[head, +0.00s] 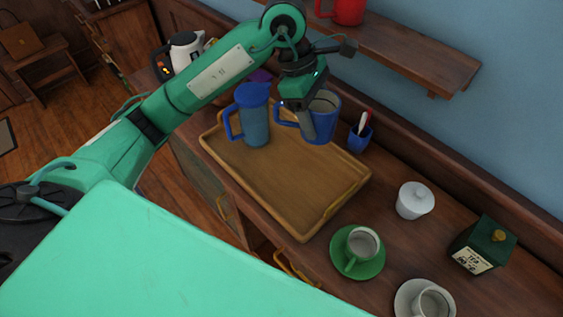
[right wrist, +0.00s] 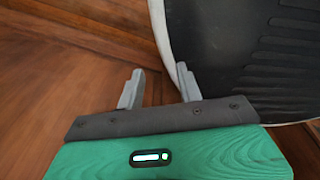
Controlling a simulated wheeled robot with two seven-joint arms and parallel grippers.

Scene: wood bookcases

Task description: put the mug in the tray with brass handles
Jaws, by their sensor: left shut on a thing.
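A blue mug (head: 325,104) is in my left gripper (head: 306,125), in the head view. The gripper is shut on the mug's near side, beside its handle. The mug is upright and overlaps the back edge of the wooden tray (head: 290,205) with brass handles; I cannot tell whether it hovers or touches. A blue lidded pitcher (head: 256,125) stands in the tray's back left part. My right gripper (right wrist: 158,88) is open and empty in the right wrist view, its grey fingers apart.
A blue holder with utensils (head: 360,138) stands behind the tray. A shelf (head: 400,50) with a red mug (head: 348,10) hangs above. The tray's front is bare.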

